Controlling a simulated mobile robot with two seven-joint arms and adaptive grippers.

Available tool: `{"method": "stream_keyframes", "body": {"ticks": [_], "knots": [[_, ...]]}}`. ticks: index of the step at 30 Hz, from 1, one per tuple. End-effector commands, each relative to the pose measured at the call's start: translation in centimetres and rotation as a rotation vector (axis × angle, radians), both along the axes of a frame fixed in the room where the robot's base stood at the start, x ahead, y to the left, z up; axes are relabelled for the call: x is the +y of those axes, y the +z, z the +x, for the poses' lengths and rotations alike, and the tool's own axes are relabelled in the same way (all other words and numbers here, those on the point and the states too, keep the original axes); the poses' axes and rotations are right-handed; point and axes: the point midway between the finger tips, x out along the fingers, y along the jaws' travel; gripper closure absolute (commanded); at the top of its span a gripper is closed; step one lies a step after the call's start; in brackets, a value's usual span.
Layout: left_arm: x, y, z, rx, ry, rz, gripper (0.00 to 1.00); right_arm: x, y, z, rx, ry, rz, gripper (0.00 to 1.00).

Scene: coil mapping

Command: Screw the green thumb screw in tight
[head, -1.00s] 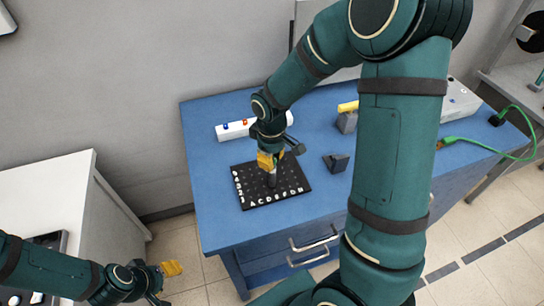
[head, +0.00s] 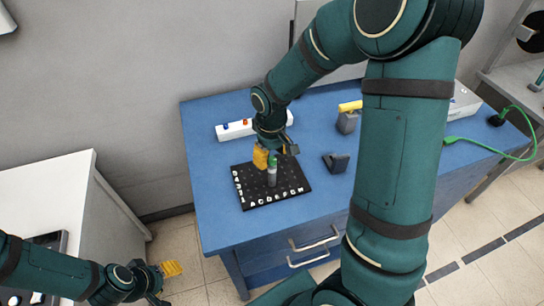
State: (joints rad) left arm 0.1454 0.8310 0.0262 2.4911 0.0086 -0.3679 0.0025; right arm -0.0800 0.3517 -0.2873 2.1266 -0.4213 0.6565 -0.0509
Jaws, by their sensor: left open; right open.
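The green thumb screw (head: 272,160) shows as a small green top on an upright grey cylindrical piece (head: 272,176). This piece stands on the black lettered board (head: 297,196) on the blue table. My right gripper (head: 274,154) is open right at the green top, with a yellow fingertip to its left and a dark finger to its upper right. I cannot tell whether either finger touches it. How deep the screw sits is too small to tell. My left gripper (head: 172,270) is open and empty at the lower left, over the floor, away from the table.
On the blue table (head: 215,205) stand a white box with coloured buttons (head: 238,129), a yellow-topped grey holder (head: 347,122) and a dark grey block (head: 336,162). A green cable (head: 505,156) lies at the right. My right arm hides part of the table.

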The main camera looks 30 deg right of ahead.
Motion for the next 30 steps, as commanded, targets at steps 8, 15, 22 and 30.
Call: {"method": "stream_keyframes", "body": {"ticks": [8,15,22,30], "knots": [[0.0,0.0,0.0,0.0,0.0,0.0,0.47,0.0,5.8,0.2,-0.006,0.0,0.0,0.49],[0.0,0.0,0.0,0.0,0.0,0.0,0.47,0.1,9.3,0.1,-0.002,-0.001,0.0,0.49],[0.0,0.0,0.0,0.0,0.0,0.0,0.47,0.1,10.4,0.0,0.0,0.0,0.001,0.49],[0.0,0.0,0.0,0.0,0.0,0.0,0.47,0.1,10.4,0.0,0.0,-0.001,0.001,0.49]]}}
